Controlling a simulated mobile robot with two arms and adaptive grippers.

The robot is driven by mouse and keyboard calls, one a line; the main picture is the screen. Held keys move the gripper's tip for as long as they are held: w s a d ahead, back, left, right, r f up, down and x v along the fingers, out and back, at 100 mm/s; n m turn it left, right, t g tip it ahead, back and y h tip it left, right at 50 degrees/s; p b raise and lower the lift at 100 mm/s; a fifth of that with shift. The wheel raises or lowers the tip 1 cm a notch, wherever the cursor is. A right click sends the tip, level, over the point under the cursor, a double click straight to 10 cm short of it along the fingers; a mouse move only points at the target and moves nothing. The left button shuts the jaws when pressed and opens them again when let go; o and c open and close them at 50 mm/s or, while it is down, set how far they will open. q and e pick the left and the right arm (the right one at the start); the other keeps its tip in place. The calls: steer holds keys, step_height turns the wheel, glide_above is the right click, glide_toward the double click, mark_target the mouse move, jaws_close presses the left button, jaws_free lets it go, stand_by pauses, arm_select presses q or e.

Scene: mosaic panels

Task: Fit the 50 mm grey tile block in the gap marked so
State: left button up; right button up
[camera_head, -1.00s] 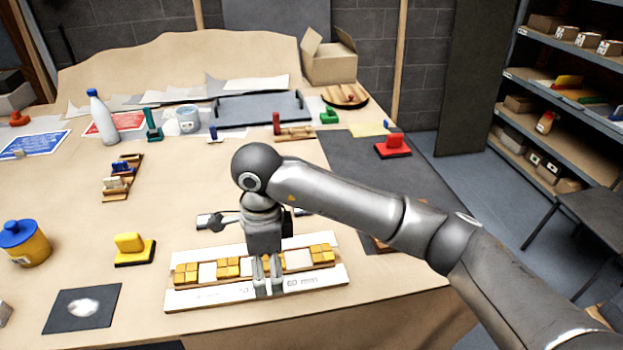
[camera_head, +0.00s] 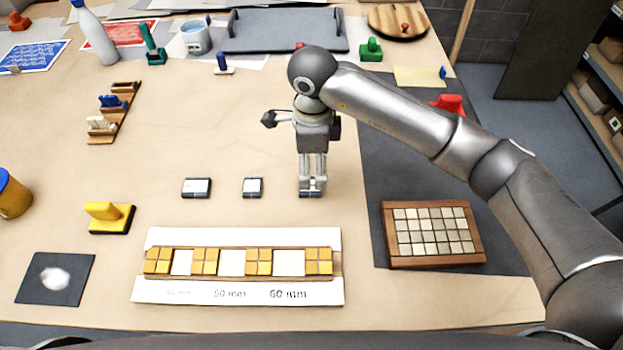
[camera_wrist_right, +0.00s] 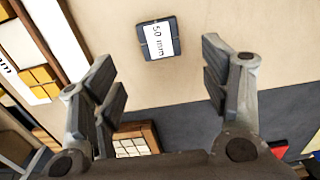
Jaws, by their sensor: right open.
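The 50 mm grey tile block (camera_wrist_right: 158,38) lies on the table, its white label reading "50 mm" in the right wrist view. In the head view it sits under my right gripper (camera_head: 312,187), which partly hides it. The right gripper is open above it, its fingers (camera_wrist_right: 160,75) apart to either side in the wrist view, with nothing visibly held. The mosaic panel (camera_head: 240,293) lies in front, with yellow tile groups and white gaps. The gap marked 50 mm (camera_head: 232,262) is the middle one and is empty. My left gripper is out of view.
Two other grey blocks, a wider one (camera_head: 196,188) and a narrower one (camera_head: 252,187), lie to the left. A wooden tile tray (camera_head: 433,262) sits on the dark mat at right. A yellow-handled tool (camera_head: 108,217) stands at left. Table between blocks and panel is clear.

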steer(key=shift+f, duration=0.85)
steer(key=shift+w+f+p, duration=0.1)
steer(key=shift+f+p, duration=0.2)
steer(key=shift+p, duration=0.05)
steer(key=f, duration=0.1)
steer(key=f+p, duration=0.2)
steer(key=shift+a+f, duration=0.25)
steer(key=shift+a, duration=0.05)
steer(key=shift+f, duration=0.6)
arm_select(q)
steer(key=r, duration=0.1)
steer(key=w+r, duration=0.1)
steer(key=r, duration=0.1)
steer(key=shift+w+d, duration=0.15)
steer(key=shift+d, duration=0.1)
arm_select(e)
steer(key=shift+f, duration=0.1)
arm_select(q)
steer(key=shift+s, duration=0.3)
arm_select(e)
steer(key=c, duration=1.1)
